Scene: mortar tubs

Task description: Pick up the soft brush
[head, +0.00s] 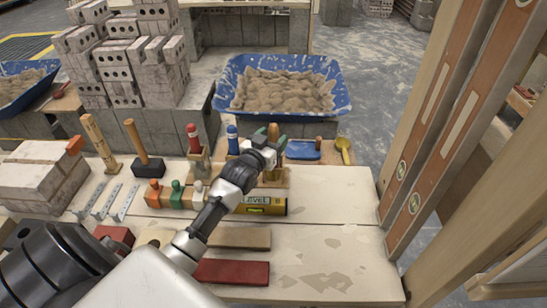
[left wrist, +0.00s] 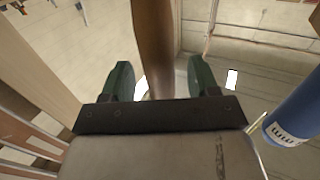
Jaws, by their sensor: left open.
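A brown wooden handle (head: 273,131) stands upright at the back of the bench, its lower end in or behind a wooden block (head: 275,178). It looks like the soft brush's handle, but I see no bristles. My left gripper (head: 271,150) is at this handle. In the left wrist view the brown handle (left wrist: 153,40) rises between the two green fingers of my open left gripper (left wrist: 160,80), with gaps on both sides. A blue handle (head: 232,139) stands just left of it and also shows in the left wrist view (left wrist: 295,110). My right gripper is not in view.
A red handle (head: 193,138) stands farther left, near a mallet (head: 148,165). A yellow level (head: 262,206) lies below my gripper. A blue tub (head: 340,98) of mortar is behind. The bench's right front is mostly clear.

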